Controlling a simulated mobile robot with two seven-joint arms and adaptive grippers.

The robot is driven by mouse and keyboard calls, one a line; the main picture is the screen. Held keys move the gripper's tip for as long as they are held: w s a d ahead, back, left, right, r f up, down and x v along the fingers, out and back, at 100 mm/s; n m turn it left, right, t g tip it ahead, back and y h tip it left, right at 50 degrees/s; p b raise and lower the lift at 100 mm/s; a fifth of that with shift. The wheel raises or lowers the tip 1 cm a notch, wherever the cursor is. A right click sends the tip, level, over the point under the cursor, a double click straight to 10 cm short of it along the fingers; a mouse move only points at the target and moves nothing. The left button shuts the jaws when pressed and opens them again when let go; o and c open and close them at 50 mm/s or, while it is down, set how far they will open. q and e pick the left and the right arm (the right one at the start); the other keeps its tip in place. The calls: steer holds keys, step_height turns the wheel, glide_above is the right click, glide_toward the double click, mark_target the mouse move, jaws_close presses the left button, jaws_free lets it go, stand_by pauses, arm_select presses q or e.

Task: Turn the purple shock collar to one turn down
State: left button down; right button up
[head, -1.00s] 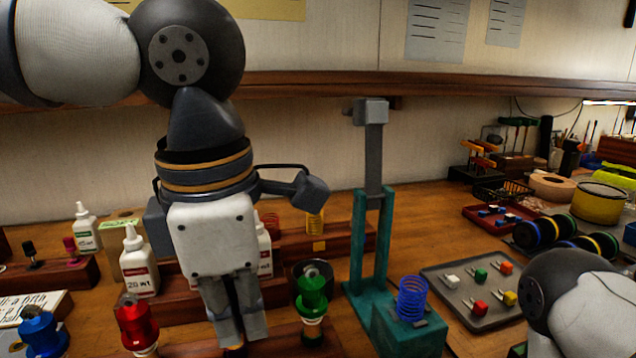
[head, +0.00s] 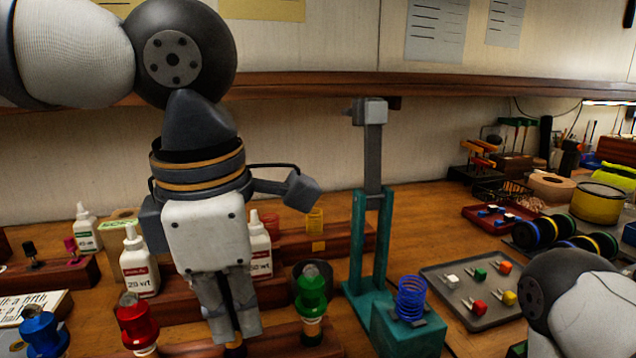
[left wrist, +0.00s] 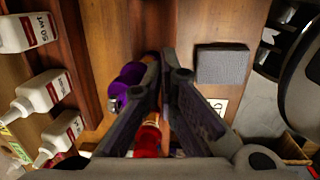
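A purple collar or shock part (left wrist: 132,75) shows in the left wrist view, beside the left finger; the finger covers some of it. In the head view I cannot make out purple; my left gripper (head: 232,335) points down in the row where it may stand, between the red shock (head: 137,325) and green shock (head: 311,292). In the left wrist view my left gripper (left wrist: 166,72) has its tips close together with a narrow gap. I cannot tell whether it grips anything. My right arm shows at the lower right of the head view; its gripper does not.
A blue shock (head: 42,332) stands at the far left. White bottles (head: 138,262) stand behind the row. To the right are a teal stand (head: 405,337) with a blue spring (head: 411,298) and a grey tray (head: 455,290) of small coloured parts.

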arm_select(q)
steer(key=shift+a, duration=0.2)
steer(key=shift+s+a, duration=0.2)
steer(key=shift+a, duration=0.6)
steer(key=shift+s, duration=0.25)
steer(key=shift+w+a+r, duration=0.15)
steer(key=shift+r, duration=1.35)
steer(key=shift+w+a+r, duration=0.15)
steer(key=shift+r, duration=1.3)
